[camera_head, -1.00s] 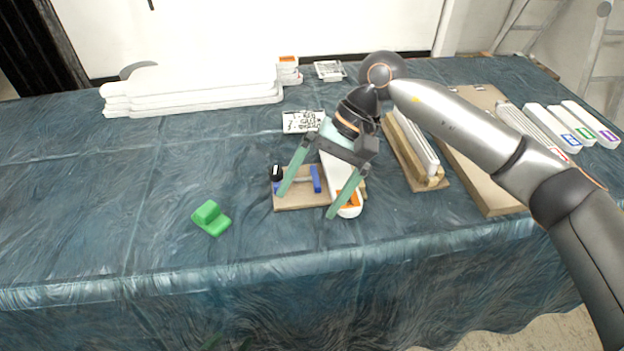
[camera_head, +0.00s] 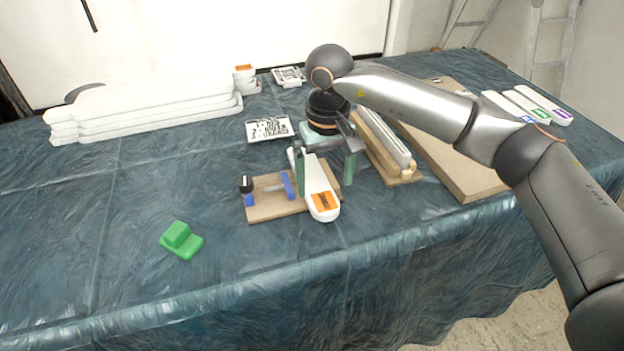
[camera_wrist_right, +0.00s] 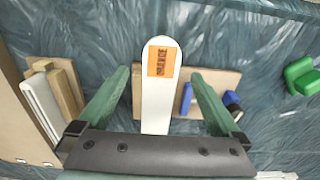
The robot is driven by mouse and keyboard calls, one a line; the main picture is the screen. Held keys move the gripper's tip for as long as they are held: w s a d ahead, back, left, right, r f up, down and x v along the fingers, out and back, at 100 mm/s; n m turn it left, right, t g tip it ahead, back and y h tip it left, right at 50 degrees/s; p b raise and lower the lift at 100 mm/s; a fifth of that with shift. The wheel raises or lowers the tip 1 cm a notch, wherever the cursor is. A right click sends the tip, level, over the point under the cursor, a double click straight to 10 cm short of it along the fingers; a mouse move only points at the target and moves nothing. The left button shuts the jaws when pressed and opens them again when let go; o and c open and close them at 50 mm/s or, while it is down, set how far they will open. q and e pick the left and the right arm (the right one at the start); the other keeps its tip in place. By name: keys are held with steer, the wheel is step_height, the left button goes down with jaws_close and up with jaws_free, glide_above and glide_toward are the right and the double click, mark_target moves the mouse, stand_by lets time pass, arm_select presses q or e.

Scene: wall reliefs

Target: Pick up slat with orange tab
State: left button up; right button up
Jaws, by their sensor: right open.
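The white slat with the orange tab (camera_head: 323,208) lies across a small wooden board, its rounded tab end toward the table's front edge. In the right wrist view the slat (camera_wrist_right: 157,108) runs lengthwise between the fingers, and its tab reads "ORANGE". My right gripper (camera_head: 324,188) is open over the slat, pointing down, one finger on each side. In the wrist view a gap shows between the slat and each finger of the gripper (camera_wrist_right: 160,76). My left gripper is not in view.
The wooden board (camera_head: 264,207) carries blue blocks (camera_head: 289,186) and a black knob (camera_head: 245,183) beside the slat. A green block (camera_head: 181,241) lies left. A wooden holder with white slats (camera_head: 385,137) stands close right. White stacked panels (camera_head: 150,110) lie back left. The front cloth is clear.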

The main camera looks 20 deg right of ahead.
mark_target(324, 200)
step_height(324, 200, down, 5)
steer(key=shift+a, duration=0.1)
steer(key=shift+r, duration=0.1)
steer(key=c, duration=1.5)
